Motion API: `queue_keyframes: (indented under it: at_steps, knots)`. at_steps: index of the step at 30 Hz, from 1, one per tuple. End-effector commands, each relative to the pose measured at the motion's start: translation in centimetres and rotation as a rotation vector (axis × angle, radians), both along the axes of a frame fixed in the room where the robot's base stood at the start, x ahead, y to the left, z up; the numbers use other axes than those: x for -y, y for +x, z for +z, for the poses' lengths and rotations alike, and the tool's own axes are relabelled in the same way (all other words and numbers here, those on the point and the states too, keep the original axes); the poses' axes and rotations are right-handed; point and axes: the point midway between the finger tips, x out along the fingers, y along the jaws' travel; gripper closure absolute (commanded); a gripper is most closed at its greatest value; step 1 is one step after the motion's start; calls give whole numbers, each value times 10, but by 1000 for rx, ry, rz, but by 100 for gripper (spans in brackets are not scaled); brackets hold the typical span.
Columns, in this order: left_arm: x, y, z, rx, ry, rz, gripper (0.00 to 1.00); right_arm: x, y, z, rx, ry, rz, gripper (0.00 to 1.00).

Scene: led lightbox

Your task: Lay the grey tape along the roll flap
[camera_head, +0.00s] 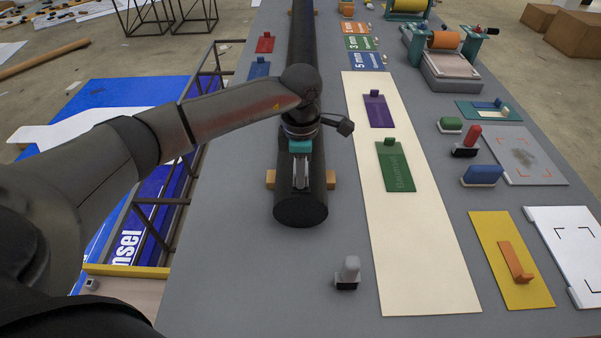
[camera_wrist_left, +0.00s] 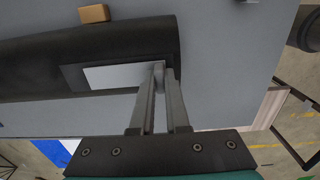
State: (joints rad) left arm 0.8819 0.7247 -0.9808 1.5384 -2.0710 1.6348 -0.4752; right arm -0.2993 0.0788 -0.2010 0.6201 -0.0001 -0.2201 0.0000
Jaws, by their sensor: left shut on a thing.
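A long black roll (camera_head: 301,208) lies lengthwise on the grey table, and its near end also shows in the left wrist view (camera_wrist_left: 40,55). A dark grey flap (camera_wrist_left: 72,78) lies on the roll's side near that end. A light grey tape strip (camera_wrist_left: 110,76) lies over the flap, its right end at my fingertips. My left gripper (camera_head: 301,183) is over the near end of the roll, with its fingers shut on the tape's end; the fingertips also show in the left wrist view (camera_wrist_left: 159,68). The head view hides most of the tape behind the gripper. My right gripper is not in view.
Wooden blocks (camera_head: 331,179) sit at the roll's sides. A grey-handled stamp-like tool (camera_head: 347,272) stands at the front. A cream board (camera_head: 424,257) with purple and green plates lies to the right. Table between roll and board is mostly clear.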

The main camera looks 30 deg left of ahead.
Motion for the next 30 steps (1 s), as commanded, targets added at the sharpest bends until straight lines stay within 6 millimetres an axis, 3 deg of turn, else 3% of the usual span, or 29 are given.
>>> queue_keyframes:
  at_steps: [24,25,30]
  knots:
    - [0,0,-7,0,0,0,100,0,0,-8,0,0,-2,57]
    - [0,0,-7,0,0,0,86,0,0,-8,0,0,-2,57]
    - [0,0,-6,0,0,0,67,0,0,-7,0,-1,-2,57]
